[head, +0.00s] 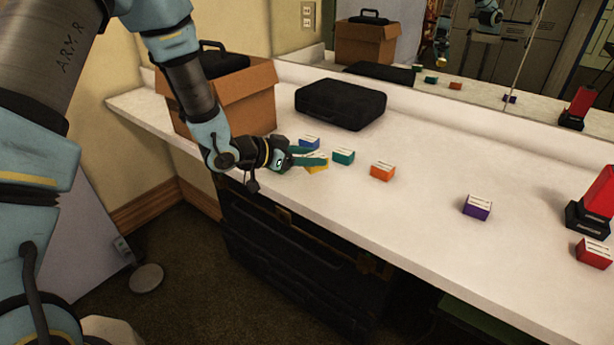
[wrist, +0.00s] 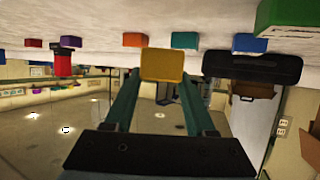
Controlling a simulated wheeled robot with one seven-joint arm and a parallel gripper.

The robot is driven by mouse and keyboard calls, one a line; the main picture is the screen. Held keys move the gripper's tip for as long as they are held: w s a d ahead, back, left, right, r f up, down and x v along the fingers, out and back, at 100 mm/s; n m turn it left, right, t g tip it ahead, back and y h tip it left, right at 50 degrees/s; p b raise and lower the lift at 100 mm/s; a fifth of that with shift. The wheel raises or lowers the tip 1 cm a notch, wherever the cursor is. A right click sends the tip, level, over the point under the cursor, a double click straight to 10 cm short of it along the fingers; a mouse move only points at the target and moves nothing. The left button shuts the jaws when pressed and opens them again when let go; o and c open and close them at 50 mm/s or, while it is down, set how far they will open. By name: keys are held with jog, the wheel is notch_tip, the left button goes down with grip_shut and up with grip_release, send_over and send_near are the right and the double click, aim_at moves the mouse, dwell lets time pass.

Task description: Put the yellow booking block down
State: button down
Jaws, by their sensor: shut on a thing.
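The yellow booking block (head: 317,168) is between the fingers of my gripper (head: 318,157), over the counter near its front edge in the head view. In the wrist view, which is upside down, the yellow block (wrist: 162,65) sits between the two fingertips (wrist: 160,76). My gripper is shut on it. The fingers partly cover the block in the head view. I cannot tell whether its underside touches the counter. A blue block (head: 309,143) and a teal block (head: 343,156) stand close by, apart from it.
An orange block (head: 382,171), a purple block (head: 477,206) and a red block (head: 594,252) stand along the counter (head: 420,220). A black case (head: 341,104) and a cardboard box (head: 249,96) are behind. A green block (wrist: 286,30) is near in the wrist view. Bare counter lies between orange and purple.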

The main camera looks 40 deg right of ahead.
aim_at(310, 187)
jog(key=shift+f+p, duration=0.4)
jog(key=shift+f, duration=2.3)
jog(key=shift+f, duration=0.1)
jog(key=shift+f, duration=0.15)
jog(key=shift+c, duration=1.1)
grip_release()
jog(key=shift+r, duration=0.3)
jog(key=shift+a, duration=0.3)
jog(key=b+v, duration=0.2)
jog(key=v, duration=0.9)
